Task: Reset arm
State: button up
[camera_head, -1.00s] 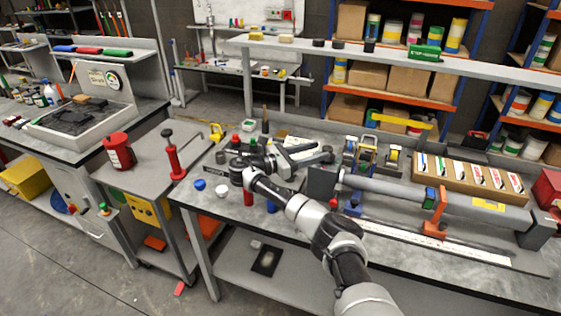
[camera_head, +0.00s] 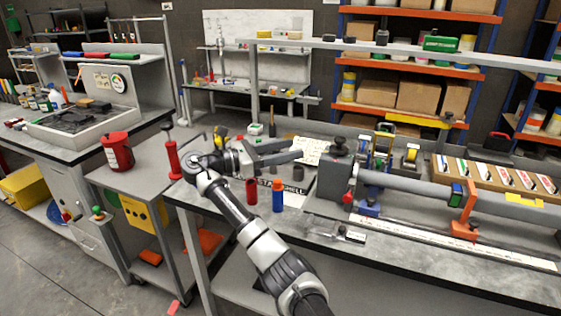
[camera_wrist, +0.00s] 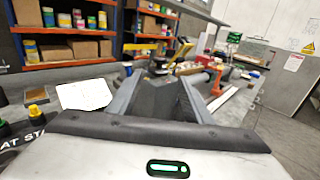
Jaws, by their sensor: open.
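My gripper (camera_head: 298,150) is held above the left part of the grey workbench (camera_head: 420,262), with its fingers pointing right. The fingers are apart and nothing shows between them. In the wrist view my gripper (camera_wrist: 155,80) also shows open and empty, with the bench and shelves beyond it. A red cylinder (camera_head: 252,191) and a blue cylinder with an orange top (camera_head: 278,196) stand on the bench below and in front of the gripper.
A grey tube with clamps (camera_head: 405,184) lies along the bench to the right of the gripper. A box of labelled packs (camera_head: 480,172) is behind it. A red canister (camera_head: 117,150) stands on the left cart. Stocked shelves (camera_head: 400,111) are behind.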

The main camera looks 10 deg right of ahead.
jog(key=shift+s+a, duration=0.15)
jog(key=shift+a, duration=0.85)
